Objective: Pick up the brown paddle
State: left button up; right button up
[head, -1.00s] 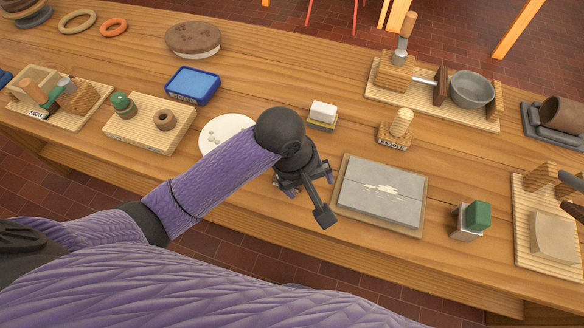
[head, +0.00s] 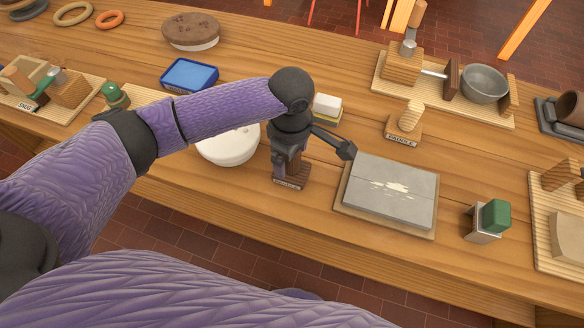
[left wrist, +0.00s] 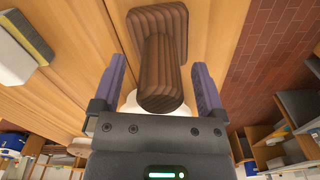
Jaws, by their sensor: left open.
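The brown paddle (left wrist: 160,60) is dark, grooved wood. In the left wrist view its rounded handle stands between my fingers, and its wider base lies beyond. In the head view only its dark base (head: 291,176) shows, near the table's front edge, and my gripper hides the rest. My left gripper (head: 289,158) points down over the paddle. It is open in the left wrist view (left wrist: 159,78), one finger on each side of the handle, with gaps showing on both sides. My right gripper is not in view.
A grey slab on a board (head: 390,192) lies just right of the paddle. A white round container (head: 228,147) is to the left, and a white and yellow block (head: 327,108) behind. A pale wooden paddle (head: 410,117) stands farther right. The table's front edge (head: 330,245) is close.

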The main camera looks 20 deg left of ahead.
pick_arm(q)
jog(key=shift+r, duration=0.1)
grip_shut()
dwell(0.4)
notch_tip(320, 180, up, 10)
jog(key=p, duration=0.4)
jog(key=shift+p, duration=0.3)
